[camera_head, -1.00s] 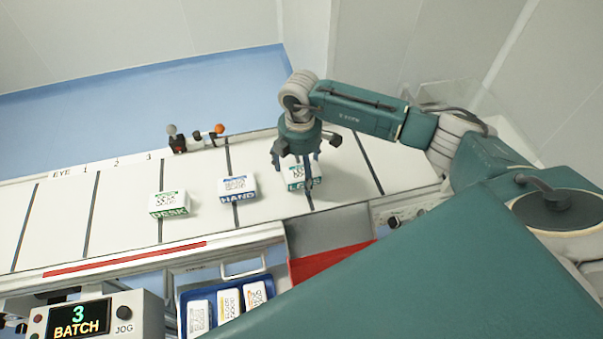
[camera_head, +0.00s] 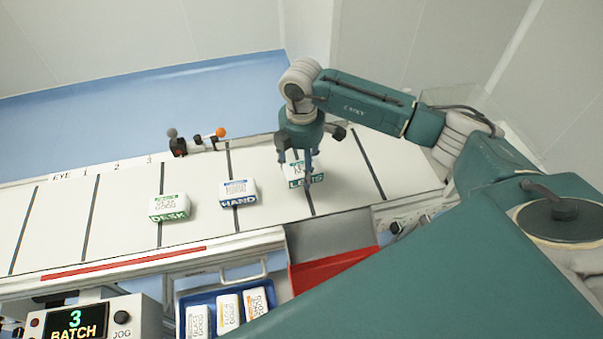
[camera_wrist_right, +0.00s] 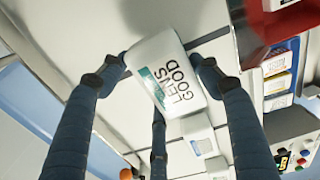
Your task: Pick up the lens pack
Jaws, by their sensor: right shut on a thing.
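The lens pack (camera_head: 294,176) is a white box with a green LENS label, on the right part of the white conveyor in the head view. In the right wrist view the lens pack (camera_wrist_right: 166,76) sits between my fingers, its "GOOD LENS" print showing. My right gripper (camera_head: 304,176) comes down over it from above and is shut on it. It also shows in the wrist view (camera_wrist_right: 160,80), with fingers at both sides of the pack. Whether the pack is clear of the belt I cannot tell. My left gripper is not in view.
The hand pack (camera_head: 237,193) and desk pack (camera_head: 169,207) stand on the belt to the left. A blue tray (camera_head: 222,291) with several packs and a red bin (camera_head: 332,268) are in front. A batch display (camera_head: 76,322) stands at lower left. Small levers (camera_head: 196,141) line the far edge.

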